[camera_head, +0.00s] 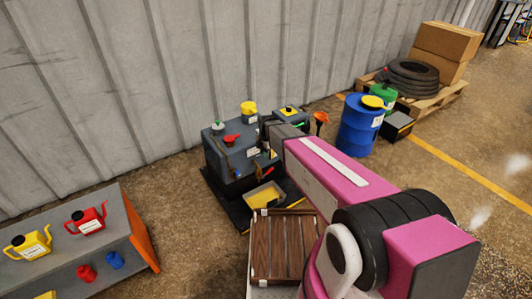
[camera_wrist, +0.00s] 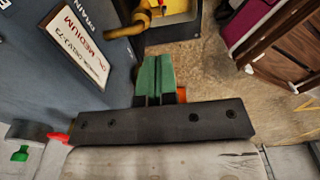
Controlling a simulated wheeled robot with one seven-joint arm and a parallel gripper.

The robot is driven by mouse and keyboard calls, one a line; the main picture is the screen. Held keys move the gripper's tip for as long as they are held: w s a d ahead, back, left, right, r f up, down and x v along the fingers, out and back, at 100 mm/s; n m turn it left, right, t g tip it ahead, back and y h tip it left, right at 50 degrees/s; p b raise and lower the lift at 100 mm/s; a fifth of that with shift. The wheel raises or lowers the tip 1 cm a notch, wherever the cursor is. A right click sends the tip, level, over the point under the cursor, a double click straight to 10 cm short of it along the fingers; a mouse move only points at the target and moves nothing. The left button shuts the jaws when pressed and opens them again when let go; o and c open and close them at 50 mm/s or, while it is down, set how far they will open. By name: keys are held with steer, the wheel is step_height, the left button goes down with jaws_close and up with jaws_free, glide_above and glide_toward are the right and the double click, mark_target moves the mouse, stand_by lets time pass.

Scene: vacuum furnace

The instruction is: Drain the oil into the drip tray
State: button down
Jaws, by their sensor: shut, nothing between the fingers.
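The dark grey pump unit (camera_head: 232,160) stands by the wall in the head view, with coloured caps and cans on top. The drip tray (camera_head: 264,196), yellow inside, sits low at its front. In the wrist view the tray (camera_wrist: 182,12) shows in part at the top, and a brass drain spout (camera_wrist: 128,30) reaches out from the pump's side toward it. A white label (camera_wrist: 77,44) reads "OIL MEDIUM". My gripper (camera_wrist: 158,72) has green fingers closed together, empty, beside the pump face and apart from the spout. In the head view my arm hides the fingertips.
A grey bench (camera_head: 120,225) with red and yellow cans is at left. A blue drum (camera_head: 359,128) is at right. Open floor lies between bench and pump.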

step_height(320, 180, down, 7)
steer(key=shift+a+r, duration=0.15)
steer(key=shift+w+d+f, duration=0.15)
steer(key=shift+d+f, duration=0.1)
steer(key=shift+f, duration=0.3)
steer(key=shift+w+d+f, duration=0.15)
steer(key=shift+d+f, duration=0.1)
steer(key=shift+f, duration=0.25)
steer(key=shift+w+d+f, duration=0.2)
steer(key=shift+d+f, duration=0.2)
steer(key=shift+f, duration=0.3)
